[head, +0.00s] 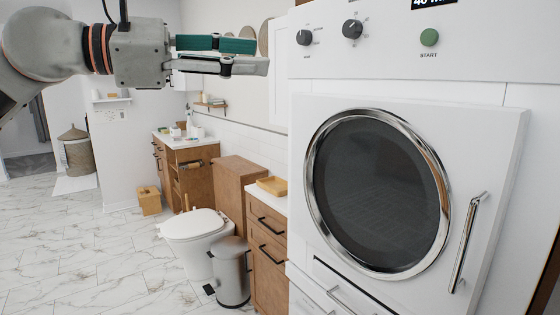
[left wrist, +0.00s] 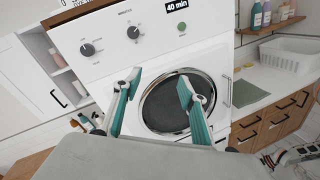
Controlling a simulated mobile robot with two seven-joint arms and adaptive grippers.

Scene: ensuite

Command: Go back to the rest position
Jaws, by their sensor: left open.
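My left gripper (head: 258,56) is raised at the top of the head view, its arm coming in from the left. It is open and empty, with its teal-padded fingers pointing right. In the left wrist view its two fingers (left wrist: 160,82) are spread apart, with the white dryer (left wrist: 105,55) beyond them. The dryer also fills the right of the head view (head: 400,110), and its round-windowed door is shut. My left gripper is in free air and holds nothing.
A toilet (head: 195,225), a grey bin (head: 232,275) and a wooden drawer cabinet (head: 266,260) stand left of the dryer. A wooden vanity (head: 195,165) is farther back. The marble floor (head: 80,260) at the left is clear. A white basket (left wrist: 288,58) sits on a counter.

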